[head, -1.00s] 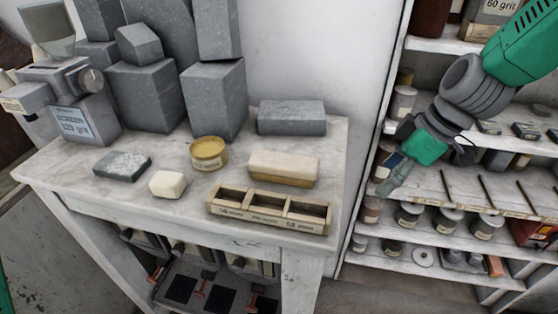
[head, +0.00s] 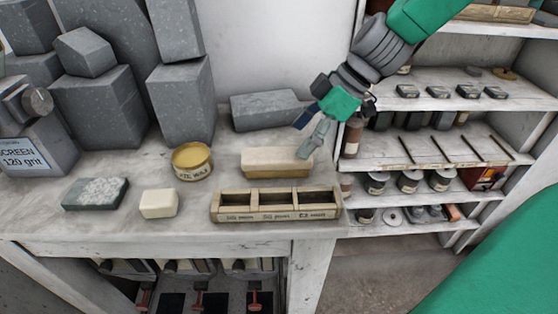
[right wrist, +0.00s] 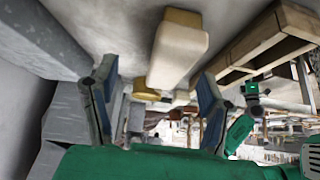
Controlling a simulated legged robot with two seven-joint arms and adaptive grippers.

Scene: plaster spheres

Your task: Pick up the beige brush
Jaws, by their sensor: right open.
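The beige brush (head: 276,162) is a block with a cream top and a tan lower part. It lies on the marble-topped table behind a wooden compartment tray (head: 334,207). My right gripper (head: 309,128) is open and empty, above and just behind the brush's right end, apart from it. In the right wrist view the brush (right wrist: 178,48) shows beyond and between the spread fingers of my right gripper (right wrist: 156,88). My left gripper does not show.
A grey stone block (head: 265,110) lies behind the brush near the wall. A yellow wax tin (head: 191,163), a cream block (head: 158,203) and a dark grey block (head: 95,194) are to the left. A shelf unit (head: 420,158) stands at the right.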

